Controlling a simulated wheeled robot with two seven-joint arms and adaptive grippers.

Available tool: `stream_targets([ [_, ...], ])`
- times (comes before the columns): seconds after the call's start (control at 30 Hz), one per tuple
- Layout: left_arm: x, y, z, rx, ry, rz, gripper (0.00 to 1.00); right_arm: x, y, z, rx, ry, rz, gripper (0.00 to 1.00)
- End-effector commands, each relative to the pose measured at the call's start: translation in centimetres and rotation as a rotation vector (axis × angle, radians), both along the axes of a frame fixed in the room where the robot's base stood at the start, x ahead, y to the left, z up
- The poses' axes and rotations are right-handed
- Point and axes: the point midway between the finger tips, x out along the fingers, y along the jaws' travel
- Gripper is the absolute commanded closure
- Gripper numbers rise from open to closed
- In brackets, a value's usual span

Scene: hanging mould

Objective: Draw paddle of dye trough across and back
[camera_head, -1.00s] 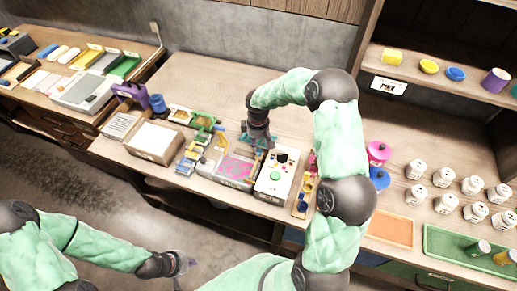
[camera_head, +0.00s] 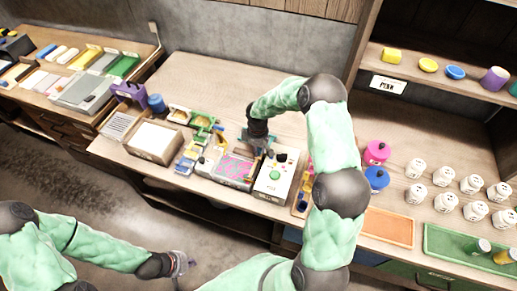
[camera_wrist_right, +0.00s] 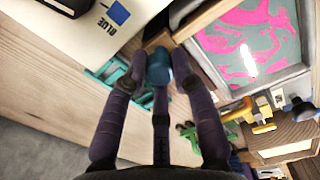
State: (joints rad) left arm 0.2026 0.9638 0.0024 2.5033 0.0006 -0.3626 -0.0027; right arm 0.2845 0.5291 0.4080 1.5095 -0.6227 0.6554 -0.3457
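The dye trough (camera_head: 236,169) is a shallow grey tray of teal liquid with pink swirls; its corner also shows in the right wrist view (camera_wrist_right: 250,78). My right gripper (camera_head: 259,147) is low over the bench, just behind the trough. In the wrist view its dark fingers (camera_wrist_right: 160,70) stand close on both sides of a blue upright handle (camera_wrist_right: 159,66), which I take as the paddle's. A teal frame (camera_wrist_right: 108,76) lies beside and below it; whether they join is hidden. My left gripper (camera_head: 182,264) is open and empty, in front of the bench.
A white box with a green button (camera_head: 276,175) stands right of the trough. Small coloured pieces (camera_head: 192,155) and a box of paper (camera_head: 154,138) stand to its left. Pink and blue pots (camera_head: 377,152) and several white jars (camera_head: 443,177) are at right. The back bench is clear.

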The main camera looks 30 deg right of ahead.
Motion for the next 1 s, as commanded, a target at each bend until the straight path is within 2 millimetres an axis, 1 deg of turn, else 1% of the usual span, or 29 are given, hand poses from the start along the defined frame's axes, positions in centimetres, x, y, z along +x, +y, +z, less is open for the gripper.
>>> stream_targets([
  [0.17,0.0,0.0,-0.1,0.000,0.000,0.000,1.00,0.3,0.3,-0.1,0.000,0.000,0.001,1.00],
  [0.27,0.0,0.0,-0.6,0.000,0.000,0.000,1.00,1.7,1.4,-0.2,-0.001,-0.003,0.002,1.00],
  [0.43,0.0,0.0,-1.6,0.000,0.000,0.000,1.00,5.0,4.2,-0.2,-0.001,-0.005,0.003,1.00],
  [0.57,0.0,0.0,-2.0,0.000,0.000,0.000,1.00,6.6,5.6,-0.2,0.000,-0.002,0.002,1.00],
  [0.7,0.0,0.0,-2.1,0.000,0.000,0.000,1.00,7.3,6.1,0.0,0.001,-0.003,0.000,1.00],
  [0.97,0.0,0.0,-2.0,0.000,0.000,0.000,1.00,7.4,6.2,0.1,0.001,-0.006,0.000,1.00],
  [1.0,0.0,0.0,-2.0,0.000,0.000,0.000,1.00,7.4,6.2,0.1,0.002,-0.007,0.000,0.65],
])
